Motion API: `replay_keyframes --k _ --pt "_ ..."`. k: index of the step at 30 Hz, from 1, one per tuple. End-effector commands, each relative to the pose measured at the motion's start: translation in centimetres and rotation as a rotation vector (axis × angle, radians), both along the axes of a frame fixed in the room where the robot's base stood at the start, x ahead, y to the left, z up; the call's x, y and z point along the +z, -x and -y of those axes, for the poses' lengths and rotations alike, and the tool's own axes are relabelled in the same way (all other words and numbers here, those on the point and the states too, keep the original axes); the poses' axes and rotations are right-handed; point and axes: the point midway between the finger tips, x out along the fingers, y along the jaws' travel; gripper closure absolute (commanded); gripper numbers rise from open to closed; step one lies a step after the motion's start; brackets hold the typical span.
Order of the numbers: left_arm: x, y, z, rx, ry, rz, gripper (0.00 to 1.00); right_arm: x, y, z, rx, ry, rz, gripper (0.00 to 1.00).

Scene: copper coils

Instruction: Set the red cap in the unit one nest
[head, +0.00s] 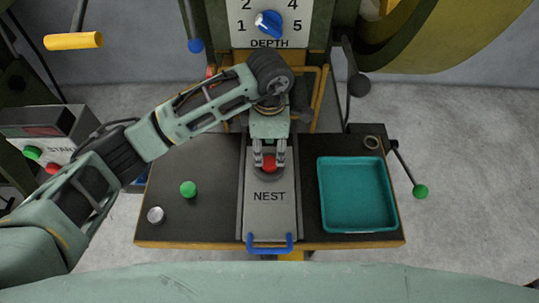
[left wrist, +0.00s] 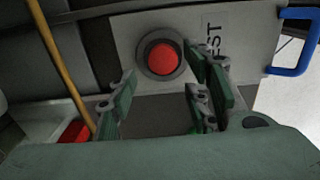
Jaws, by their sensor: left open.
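The red cap (head: 269,163) sits inside the dark round ring of the nest on the grey plate marked NEST (head: 270,215). In the left wrist view the red cap (left wrist: 162,59) shows as a round red face with the nest's dark ring (left wrist: 142,48) around it. My left gripper (head: 269,152) is just above the nest, pointing down, with its fingers to either side of the cap in the head view. In the left wrist view its fingers (left wrist: 163,85) are spread apart with nothing between them. My right gripper is not in view.
A green cap (head: 188,189) and a silver round piece (head: 156,215) lie on the dark bench left of the plate. A teal tray (head: 357,228) stands at right, with a small ring (head: 372,142) behind it. A blue handle (head: 270,245) fronts the plate. A depth dial (head: 268,23) is behind.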

Motion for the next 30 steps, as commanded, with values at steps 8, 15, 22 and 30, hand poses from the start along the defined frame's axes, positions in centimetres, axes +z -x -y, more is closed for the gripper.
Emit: replay_keyframes --k 8,15,22,30 --pt "5.4 -0.1 0.0 -0.001 0.000 0.004 0.55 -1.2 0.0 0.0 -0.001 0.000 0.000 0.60" --pt "7.2 0.0 0.0 0.000 0.000 -0.001 0.55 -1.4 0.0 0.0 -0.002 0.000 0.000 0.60" --pt "7.3 0.1 0.0 0.000 0.000 -0.001 0.55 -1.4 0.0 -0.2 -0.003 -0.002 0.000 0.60" --pt "7.3 0.0 0.0 0.000 0.000 -0.001 0.55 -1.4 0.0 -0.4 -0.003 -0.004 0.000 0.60"
